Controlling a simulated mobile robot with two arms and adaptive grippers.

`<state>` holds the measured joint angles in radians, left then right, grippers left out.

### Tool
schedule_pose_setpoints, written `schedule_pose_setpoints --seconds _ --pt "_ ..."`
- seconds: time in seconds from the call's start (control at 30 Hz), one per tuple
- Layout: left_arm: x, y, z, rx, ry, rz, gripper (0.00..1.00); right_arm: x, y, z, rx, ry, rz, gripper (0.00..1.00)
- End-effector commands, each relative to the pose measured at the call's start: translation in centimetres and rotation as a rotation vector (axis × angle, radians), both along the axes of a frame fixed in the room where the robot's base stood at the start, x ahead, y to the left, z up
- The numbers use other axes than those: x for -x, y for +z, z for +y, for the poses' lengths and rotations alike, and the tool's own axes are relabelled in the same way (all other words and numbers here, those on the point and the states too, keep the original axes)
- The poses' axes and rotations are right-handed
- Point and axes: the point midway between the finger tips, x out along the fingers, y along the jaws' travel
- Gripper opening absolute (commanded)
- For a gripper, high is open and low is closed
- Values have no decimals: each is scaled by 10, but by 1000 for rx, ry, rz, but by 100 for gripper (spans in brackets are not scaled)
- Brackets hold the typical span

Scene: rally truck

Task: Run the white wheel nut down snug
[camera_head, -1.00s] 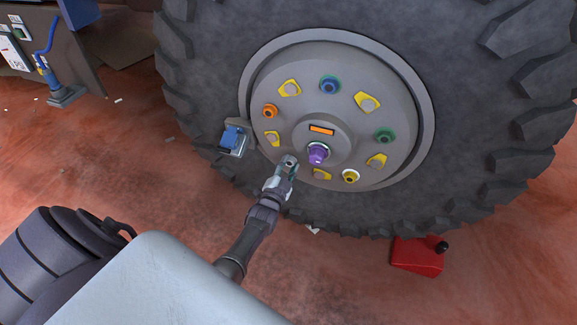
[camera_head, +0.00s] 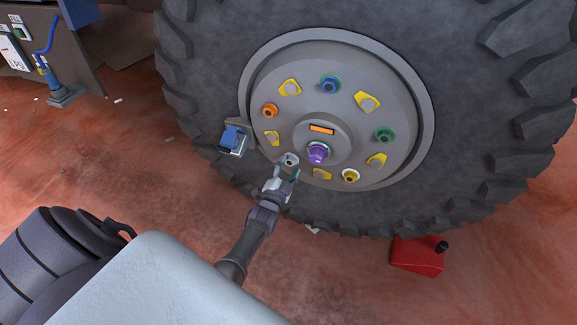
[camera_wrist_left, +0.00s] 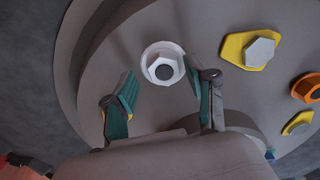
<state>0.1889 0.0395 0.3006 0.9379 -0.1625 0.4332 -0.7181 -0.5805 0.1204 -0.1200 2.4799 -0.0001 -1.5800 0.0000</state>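The white wheel nut (camera_head: 290,159) sits on the lower left of the grey wheel hub (camera_head: 370,70). In the left wrist view the white nut (camera_wrist_left: 162,63) is a hex with a round flange and a dark centre. My left gripper (camera_head: 285,173) is just below it in the head view, its fingers spread. In the left wrist view the teal-padded fingers of the left gripper (camera_wrist_left: 162,92) stand apart, one on either side and short of the nut, holding nothing. My right gripper is not in view.
Other nuts on the hub are orange (camera_head: 270,111), blue (camera_head: 330,84), green (camera_head: 385,135) and yellow (camera_head: 350,176). A red block (camera_head: 417,256) lies on the floor.

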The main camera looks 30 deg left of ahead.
Motion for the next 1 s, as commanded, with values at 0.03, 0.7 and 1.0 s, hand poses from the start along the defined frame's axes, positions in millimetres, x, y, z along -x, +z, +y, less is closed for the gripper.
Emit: schedule_pose_setpoints --seconds 0.03,0.7,1.0 --pt "-1 2 1 -1 0 -3 58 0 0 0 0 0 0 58" --pt "68 3 -16 -1 1 -6 58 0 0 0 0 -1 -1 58" --pt "111 3 -26 -1 1 -4 58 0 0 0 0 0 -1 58"
